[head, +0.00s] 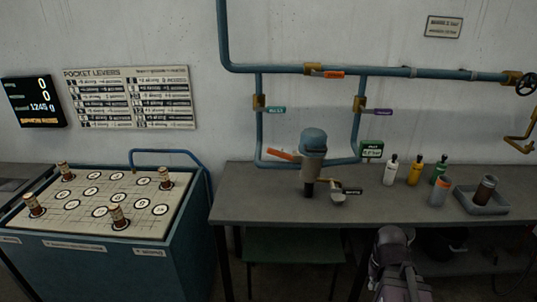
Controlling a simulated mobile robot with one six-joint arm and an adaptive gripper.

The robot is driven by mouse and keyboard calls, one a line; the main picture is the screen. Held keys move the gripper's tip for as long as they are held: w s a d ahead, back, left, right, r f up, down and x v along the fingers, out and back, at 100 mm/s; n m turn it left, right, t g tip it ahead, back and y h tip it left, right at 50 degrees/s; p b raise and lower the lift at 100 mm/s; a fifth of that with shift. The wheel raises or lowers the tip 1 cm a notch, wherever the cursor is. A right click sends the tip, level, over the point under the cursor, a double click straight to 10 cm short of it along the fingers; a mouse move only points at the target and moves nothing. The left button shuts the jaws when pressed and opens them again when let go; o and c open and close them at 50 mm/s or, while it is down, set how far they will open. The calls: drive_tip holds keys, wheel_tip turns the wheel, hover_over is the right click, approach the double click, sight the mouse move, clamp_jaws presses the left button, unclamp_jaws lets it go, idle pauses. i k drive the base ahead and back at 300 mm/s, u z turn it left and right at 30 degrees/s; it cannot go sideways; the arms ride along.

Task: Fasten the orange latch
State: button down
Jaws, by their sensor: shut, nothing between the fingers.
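Two orange parts show in the head view, and I cannot tell from the picture which one is the latch. One is an orange lever (281,153) sticking out to the left of the upright grey-and-blue device (313,160) on the bench. The other is an orange tag-like handle (333,74) at a brass fitting on the upper blue pipe. Both are small, and whether either is fastened is unclear. Part of my grey arm shows at the bottom right, in front of the bench and well below both parts. My gripper's fingers cannot be made out.
The grey bench (250,206) carries bottles (415,170), an orange-topped container (438,192) and a grey tray (482,208) at right. Teal (275,109) and purple (381,112) handles sit on the pipes. A blue cabinet (110,262) with a pegged board stands left.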

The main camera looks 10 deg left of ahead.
sight(280, 153)
drive_tip(key=z, duration=0.05)
drive_tip(key=i, duration=0.85)
